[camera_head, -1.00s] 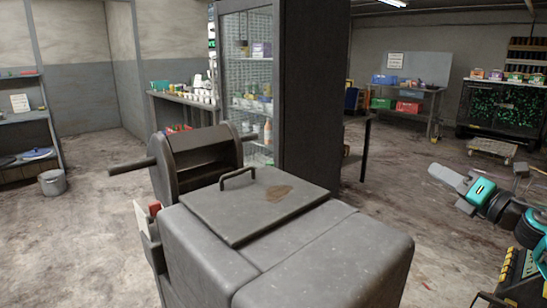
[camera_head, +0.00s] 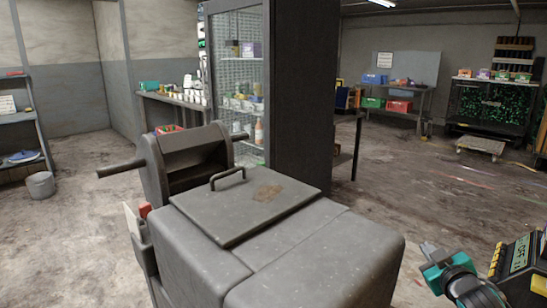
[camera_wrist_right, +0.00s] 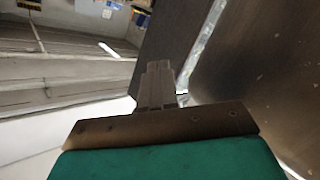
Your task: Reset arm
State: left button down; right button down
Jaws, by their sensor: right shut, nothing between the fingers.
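My right gripper (camera_head: 428,250) is at the lower right of the head view, to the right of the grey chest, with free space between them. Only its teal and dark parts show there. In the right wrist view its grey fingers (camera_wrist_right: 156,82) are together, with nothing between them. My left gripper is in neither view. The grey chest (camera_head: 300,265) stands in front of me, with a flat lid (camera_head: 235,210) lying closed on top. The lid has a dark handle and a brown stain.
A dark drum (camera_head: 185,160) with side handles stands behind the chest. A glass-fronted cabinet (camera_head: 237,85) and its dark side panel (camera_head: 303,100) rise beyond. Shelves (camera_head: 20,115) and a bucket (camera_head: 40,185) are at left. Open floor lies to the right, with a low trolley (camera_head: 481,146) far back.

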jog(key=s+a+f+g+y, duration=0.2)
jog(key=s+a+f+y, duration=0.1)
jog(key=s+a+f, duration=0.9)
jog(key=s+a+f+m+g, duration=0.1)
jog(key=s+a, duration=0.3)
jog(key=s, duration=0.4)
jog(key=s+a+f+m+g+p, duration=0.1)
jog(key=s+a+f, duration=0.3)
jog(key=s, duration=0.4)
jog(key=shift+s+a+f+m+g+y, duration=0.15)
jog(key=shift+s+a+m+g+y, duration=0.15)
jog(key=shift+s+a+g, duration=0.15)
